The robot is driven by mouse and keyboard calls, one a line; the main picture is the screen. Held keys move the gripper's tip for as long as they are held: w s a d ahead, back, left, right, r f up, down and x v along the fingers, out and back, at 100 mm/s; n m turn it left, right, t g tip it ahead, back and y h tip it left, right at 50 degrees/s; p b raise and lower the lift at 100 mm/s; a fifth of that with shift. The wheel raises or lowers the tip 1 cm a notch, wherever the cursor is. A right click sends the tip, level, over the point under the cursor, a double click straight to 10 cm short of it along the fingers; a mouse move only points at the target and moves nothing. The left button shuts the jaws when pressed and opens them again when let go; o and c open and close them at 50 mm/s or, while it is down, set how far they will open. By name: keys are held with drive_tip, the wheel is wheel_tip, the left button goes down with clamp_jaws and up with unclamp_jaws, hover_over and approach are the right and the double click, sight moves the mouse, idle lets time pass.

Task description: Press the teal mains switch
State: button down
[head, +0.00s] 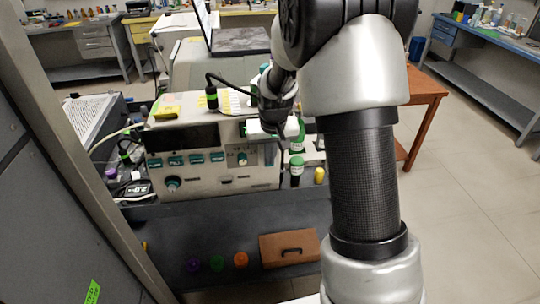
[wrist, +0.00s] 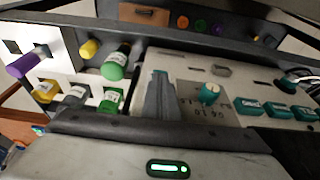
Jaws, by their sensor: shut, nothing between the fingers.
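The beige classifier (head: 210,179) stands on a dark bench, its front panel facing me. Teal rocker switches (head: 196,158) run in a row on the panel; they also show in the wrist view (wrist: 280,112), which is upside down. Right of them is a teal-topped knob (head: 242,158), also in the wrist view (wrist: 210,93). A narrow blue-teal part (head: 268,153) sits near the panel's right edge. I cannot tell for certain which is the mains switch. My gripper (wrist: 160,76) is shut and empty, close to the panel beside the knob; contact cannot be judged.
Green-capped bottles (head: 297,166) and a yellow-capped vial (head: 320,175) stand just right of the machine. A rack with vials (wrist: 75,95) shows in the wrist view. A brown case (head: 289,248) and coloured caps (head: 240,259) lie lower in front. A grey cabinet (head: 45,190) borders the left.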

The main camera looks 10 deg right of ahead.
drive_tip(key=w+p+v, duration=0.1)
drive_tip(key=p+v, duration=0.1)
drive_tip(key=v, duration=1.1)
drive_tip(key=shift+r+p, duration=0.35)
drive_tip(key=shift+r, duration=0.25)
drive_tip(key=s+r+t+p, duration=0.1)
drive_tip(key=s+r+p, duration=0.2)
drive_tip(key=s+r, duration=0.85)
drive_tip(key=s+a+r+t+p, duration=0.1)
drive_tip(key=s+r, duration=0.1)
drive_tip(key=s, duration=1.3)
drive_tip(key=shift+a+n, duration=0.25)
drive_tip(key=shift+n, duration=0.15)
idle(3.0)
